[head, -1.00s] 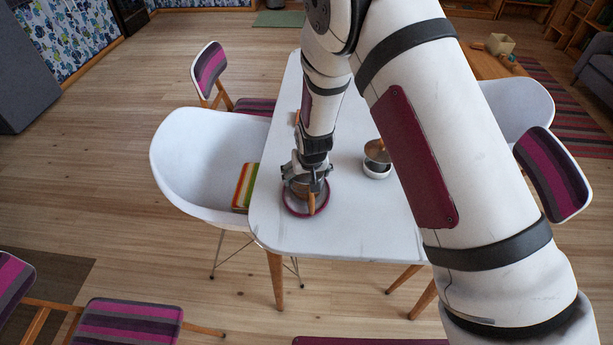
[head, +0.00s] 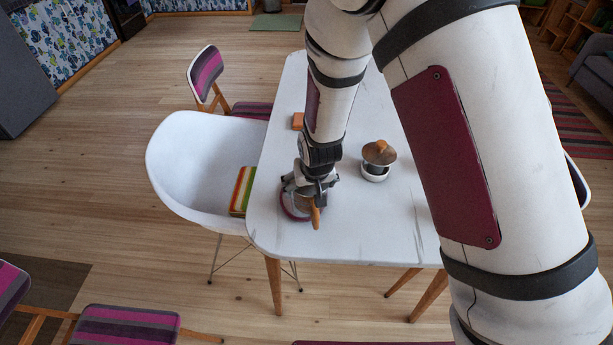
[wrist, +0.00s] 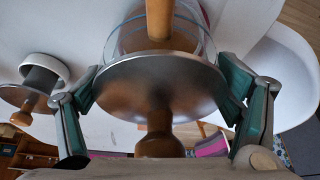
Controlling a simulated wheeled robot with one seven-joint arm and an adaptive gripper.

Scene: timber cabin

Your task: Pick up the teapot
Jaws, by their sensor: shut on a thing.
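The teapot (wrist: 155,85) has a clear glass body, a metal lid with a wooden knob and a wooden handle. It fills the middle of the wrist view. In the head view its wooden handle (head: 316,217) shows below my gripper (head: 307,187), which hides most of the body. My gripper (wrist: 160,95) is shut on the teapot, with a teal-padded finger on each side. A dark red plate (head: 287,209) lies under and left of the teapot, near the table's front left corner. The teapot appears to be off the plate, but its height is hard to judge.
A lidded pot with a wooden knob (head: 379,153) stands in a white bowl (head: 375,177) to the right. A small orange-brown block (head: 298,121) lies behind. A white chair (head: 185,165) with a striped book (head: 242,190) adjoins the table (head: 350,235). The front tabletop is clear.

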